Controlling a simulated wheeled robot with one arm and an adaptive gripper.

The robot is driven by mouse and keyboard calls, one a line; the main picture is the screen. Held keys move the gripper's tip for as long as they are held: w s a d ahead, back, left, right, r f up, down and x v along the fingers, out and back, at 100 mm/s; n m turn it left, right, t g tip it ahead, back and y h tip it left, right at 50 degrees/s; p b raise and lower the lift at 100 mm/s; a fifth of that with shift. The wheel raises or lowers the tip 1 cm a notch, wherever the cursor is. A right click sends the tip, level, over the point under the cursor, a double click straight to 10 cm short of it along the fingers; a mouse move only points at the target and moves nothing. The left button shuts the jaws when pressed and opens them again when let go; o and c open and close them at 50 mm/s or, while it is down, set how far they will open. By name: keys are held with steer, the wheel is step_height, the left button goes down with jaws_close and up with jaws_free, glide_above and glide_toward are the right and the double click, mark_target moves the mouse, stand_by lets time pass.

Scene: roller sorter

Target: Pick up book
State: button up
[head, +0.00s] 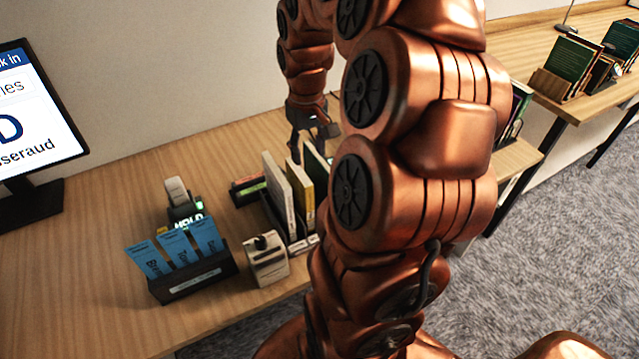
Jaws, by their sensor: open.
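Several upright books stand in a dark holder near the middle of the wooden desk. A white-grey book (276,196) is at the left, a cream and yellow book (298,192) is beside it, and a green book (315,168) is partly hidden behind my arm. My gripper (308,150) is above the back of these books, its dark fingers pointing down. It is open and small in view, and I see nothing held in it. My copper arm hides the right side of the holder and whatever stands there.
A black box of blue cards (190,277), a small white device (266,262) and a dark scanner-like device (182,203) stand left of the books. A monitor (38,120) is at far left. More books (568,62) stand on a table at right. Bare desk (110,225) lies between.

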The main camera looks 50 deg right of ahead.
mark_target(320, 157)
steer(key=d, duration=0.3)
steer(key=shift+d+f+m, duration=0.15)
steer(key=shift+d+m, duration=0.15)
steer(key=shift+d+f, duration=0.15)
steer(key=shift+d, duration=0.1)
steer(key=shift+w+f+p, duration=0.15)
steer(key=shift+f+p, duration=1.45)
steer(key=shift+f, duration=2.2)
steer(key=shift+a, duration=0.1)
jaws_close()
